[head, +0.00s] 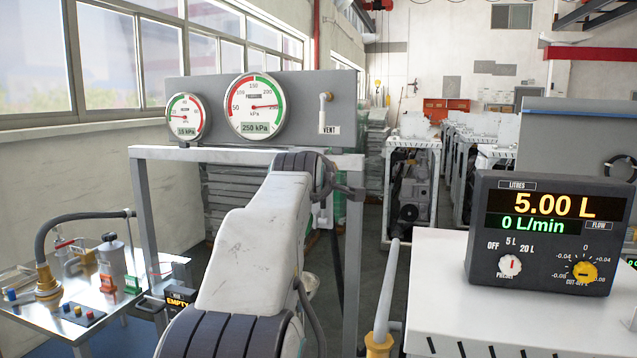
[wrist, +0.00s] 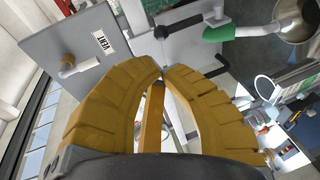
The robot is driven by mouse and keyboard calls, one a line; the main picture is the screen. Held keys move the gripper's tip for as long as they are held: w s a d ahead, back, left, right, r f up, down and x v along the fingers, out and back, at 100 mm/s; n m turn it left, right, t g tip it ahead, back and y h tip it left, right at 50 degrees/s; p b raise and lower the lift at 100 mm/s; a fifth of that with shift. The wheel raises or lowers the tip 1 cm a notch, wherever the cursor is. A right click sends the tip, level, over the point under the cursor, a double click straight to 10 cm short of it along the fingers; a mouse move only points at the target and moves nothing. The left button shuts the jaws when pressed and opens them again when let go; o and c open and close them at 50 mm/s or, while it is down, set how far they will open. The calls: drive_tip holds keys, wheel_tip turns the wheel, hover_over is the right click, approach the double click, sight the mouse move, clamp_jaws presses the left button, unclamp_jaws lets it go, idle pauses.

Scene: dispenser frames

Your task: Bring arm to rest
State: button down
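My arm reaches forward from the bottom of the head view, toward the gauge panel (head: 290,90). My gripper shows in the wrist view (wrist: 162,69), with its two yellow fingers curving in until the tips meet. Nothing shows between the tips. In the head view the fingers are hidden or too small to make out at the arm's far end. The white vent handle (head: 324,112) is on the panel, above the arm's end. It also shows at the upper left of the wrist view (wrist: 76,68), apart from the fingers.
A metering box (head: 545,235) on the right reads 5.00 L and 0 L/min. Two round gauges (head: 255,105) sit on the panel, above a grey frame (head: 143,200). A metal side table (head: 30,312) with a hose and small items stands left. Caged machines (head: 410,185) stand behind.

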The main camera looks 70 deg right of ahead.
drive_tip(key=shift+s+a+r, duration=0.1)
drive_tip(key=shift+a, duration=0.35)
